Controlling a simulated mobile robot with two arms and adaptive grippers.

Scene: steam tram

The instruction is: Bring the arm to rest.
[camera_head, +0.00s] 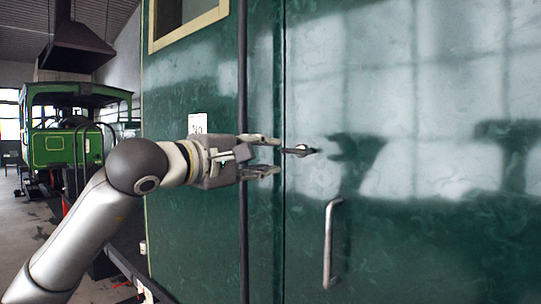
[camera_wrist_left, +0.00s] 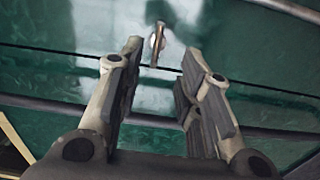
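My left gripper (camera_head: 276,156) is in front of the green door panel, its arm coming in from the lower left. It also shows in the left wrist view (camera_wrist_left: 162,62), with its two fingers apart and nothing between them. A small metal door handle (camera_head: 300,151) is just beyond the fingertips; in the left wrist view the handle (camera_wrist_left: 157,45) shows past the gap between the fingers. I cannot tell whether a finger touches it. My right gripper is not in view.
The green tram wall (camera_head: 400,255) fills the right side. A vertical metal grab bar (camera_head: 329,243) sits below and right of the handle. A white label (camera_head: 197,123) is on the wall. A green steam engine (camera_head: 72,145) stands at the back left, with open floor before it.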

